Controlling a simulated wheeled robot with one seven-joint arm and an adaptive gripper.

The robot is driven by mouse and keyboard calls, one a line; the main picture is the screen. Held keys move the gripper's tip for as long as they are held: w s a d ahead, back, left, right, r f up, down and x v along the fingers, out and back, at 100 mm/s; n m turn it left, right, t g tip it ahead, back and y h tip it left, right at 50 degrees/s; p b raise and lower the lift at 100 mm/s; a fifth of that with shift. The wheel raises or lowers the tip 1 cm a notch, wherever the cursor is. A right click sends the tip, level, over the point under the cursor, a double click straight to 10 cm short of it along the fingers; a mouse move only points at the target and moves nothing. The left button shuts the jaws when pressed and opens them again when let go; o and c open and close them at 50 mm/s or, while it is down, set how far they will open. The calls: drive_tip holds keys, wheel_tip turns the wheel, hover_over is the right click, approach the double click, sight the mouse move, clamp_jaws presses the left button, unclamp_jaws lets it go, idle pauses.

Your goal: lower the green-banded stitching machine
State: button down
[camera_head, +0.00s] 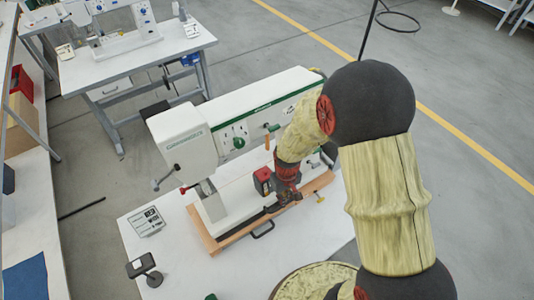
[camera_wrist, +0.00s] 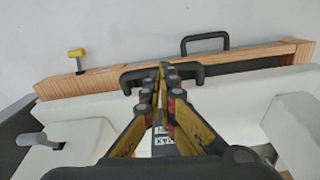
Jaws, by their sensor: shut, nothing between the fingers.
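The white stitching machine (camera_head: 235,105) with a green band sits in a wooden frame (camera_head: 230,240) on a white table in the head view. Its white base (camera_wrist: 80,108) shows in the wrist view, with a dark gap between it and the wood at right. I cannot tell how far the machine tilts. A black bar handle (camera_wrist: 190,75) is on the base's edge by the wood. My gripper (camera_wrist: 167,70) is shut and empty, its fingertips over the middle of this handle; contact is unclear. In the head view my gripper (camera_head: 288,194) is beside the machine's near side, partly hiding it.
A second black handle (camera_wrist: 205,38) is fixed outside the wooden frame. A yellow-topped catch (camera_wrist: 77,58) sits on the wood at left. A label card (camera_head: 147,222) and a dark device on a stand (camera_head: 142,266) are on the table. Another machine (camera_head: 125,28) stands on a table behind.

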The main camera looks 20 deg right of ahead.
drive_tip(key=shift+f+b, duration=0.65)
drive_tip(key=shift+f, duration=0.3)
idle(0.4)
drive_tip(key=shift+r, duration=0.1)
drive_tip(key=shift+r+p, duration=2.25)
drive_tip(key=shift+r, duration=0.7)
wheel_tip(320, 180, up, 12)
drive_tip(key=shift+s+f, duration=0.1)
